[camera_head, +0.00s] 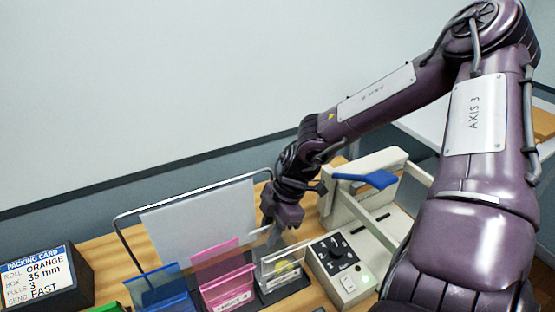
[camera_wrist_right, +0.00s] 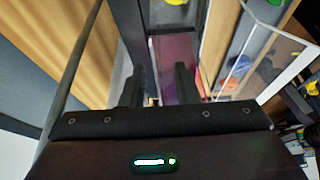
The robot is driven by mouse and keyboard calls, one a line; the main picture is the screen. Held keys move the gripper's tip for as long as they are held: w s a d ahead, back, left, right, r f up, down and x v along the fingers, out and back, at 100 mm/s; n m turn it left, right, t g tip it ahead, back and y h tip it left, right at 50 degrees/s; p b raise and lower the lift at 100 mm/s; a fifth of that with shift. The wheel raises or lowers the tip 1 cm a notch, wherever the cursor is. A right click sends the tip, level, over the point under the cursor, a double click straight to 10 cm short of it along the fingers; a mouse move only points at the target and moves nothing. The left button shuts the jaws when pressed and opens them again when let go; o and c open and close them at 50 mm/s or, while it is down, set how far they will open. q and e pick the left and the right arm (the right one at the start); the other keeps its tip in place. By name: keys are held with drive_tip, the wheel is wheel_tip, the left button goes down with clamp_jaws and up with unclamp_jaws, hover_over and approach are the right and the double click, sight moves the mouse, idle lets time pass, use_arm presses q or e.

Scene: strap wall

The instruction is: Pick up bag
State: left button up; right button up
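Several bag holders stand in a row on the wooden table: a blue one (camera_head: 163,290), a pink one (camera_head: 228,285) and a clear one (camera_head: 284,266) with a yellow spot. A translucent pink sheet, which looks like a bag (camera_head: 213,256), rises upright from the pink holder. My right gripper (camera_head: 274,238) points down just above and behind the clear holder; its tips are partly hidden there. In the right wrist view the two fingers (camera_wrist_right: 160,80) stand apart, with a purple-pink surface (camera_wrist_right: 173,55) seen beyond the gap. I cannot tell whether a bag lies between them. My left gripper is not in view.
A beige machine (camera_head: 343,270) with knobs, a green light and a blue lever (camera_head: 368,180) stands right of the holders. A wire frame with a grey panel (camera_head: 200,222) is behind them. A packing card (camera_head: 38,275) reads orange, 35 mm, 3, fast.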

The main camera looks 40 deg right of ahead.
drive_tip(key=shift+f+b, duration=0.25)
drive_tip(key=shift+b, duration=0.1)
idle(0.3)
clamp_jaws()
idle(0.4)
